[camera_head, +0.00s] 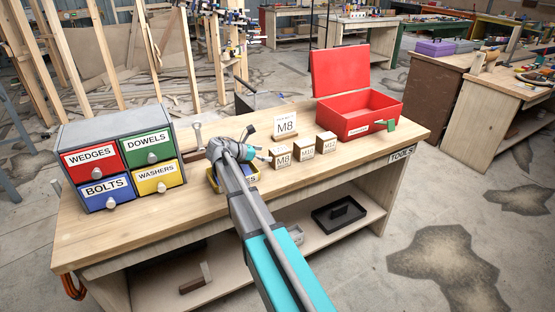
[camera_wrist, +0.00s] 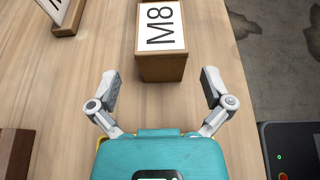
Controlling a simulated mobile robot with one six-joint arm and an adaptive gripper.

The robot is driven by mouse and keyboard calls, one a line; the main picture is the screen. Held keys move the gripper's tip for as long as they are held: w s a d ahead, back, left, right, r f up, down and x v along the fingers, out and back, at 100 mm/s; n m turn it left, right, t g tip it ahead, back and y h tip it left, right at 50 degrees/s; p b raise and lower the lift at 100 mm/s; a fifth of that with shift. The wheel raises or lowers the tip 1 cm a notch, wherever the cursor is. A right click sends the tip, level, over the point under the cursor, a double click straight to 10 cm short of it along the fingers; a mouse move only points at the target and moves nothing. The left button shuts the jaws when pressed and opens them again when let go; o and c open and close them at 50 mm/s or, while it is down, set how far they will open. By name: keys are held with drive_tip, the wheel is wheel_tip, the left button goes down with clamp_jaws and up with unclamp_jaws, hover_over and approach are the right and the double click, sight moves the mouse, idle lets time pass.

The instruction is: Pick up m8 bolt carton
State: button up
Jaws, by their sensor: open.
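The M8 bolt carton (camera_head: 282,159), a small brown block with a white M8 label, stands on the wooden bench, leftmost of three cartons. In the wrist view the carton (camera_wrist: 162,68) is straight ahead, upper middle, its label at the top of the frame. My gripper (camera_wrist: 160,78) is open and empty. Its two fingertips appear left and right of the carton's near end, with a visible gap on each side. In the head view my gripper (camera_head: 262,156) is just left of the carton, partly hidden by my wrist.
The M10 carton (camera_head: 304,149) and M12 carton (camera_head: 326,144) stand to the right. An M8 sign (camera_head: 286,125) stands behind. An open red toolbox (camera_head: 358,116) is at the right, a drawer cabinet (camera_head: 120,150) at the left. A labelled yellow-and-blue box (camera_head: 232,184) sits under my wrist.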

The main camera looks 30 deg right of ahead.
sight(271, 153)
drive_tip(key=shift+r+b+x, duration=0.15)
drive_tip(key=shift+b+x, duration=0.2)
drive_tip(key=shift+x, duration=0.85)
drive_tip(key=shift+r+b+x, duration=0.15)
drive_tip(key=shift+b+x, duration=0.15)
drive_tip(key=shift+x, duration=0.85)
drive_tip(key=shift+d, duration=0.15)
drive_tip(key=c, duration=1.2)
wheel_tip(271, 153, up, 3)
drive_tip(key=p, duration=0.3)
drive_tip(key=shift+f, duration=0.1)
drive_tip(key=shift+s+d+r+p, duration=1.25)
drive_tip(key=shift+d+r+p, duration=0.45)
drive_tip(key=shift+d, duration=0.3)
drive_tip(key=shift+s+d+r+p, duration=1.25)
drive_tip(key=shift+d+r+p, duration=0.45)
drive_tip(key=shift+d, duration=0.3)
drive_tip(key=shift+s+d+r+p, duration=1.2)
drive_tip(key=shift+d+r+p, duration=0.45)
drive_tip(key=shift+d, duration=0.35)
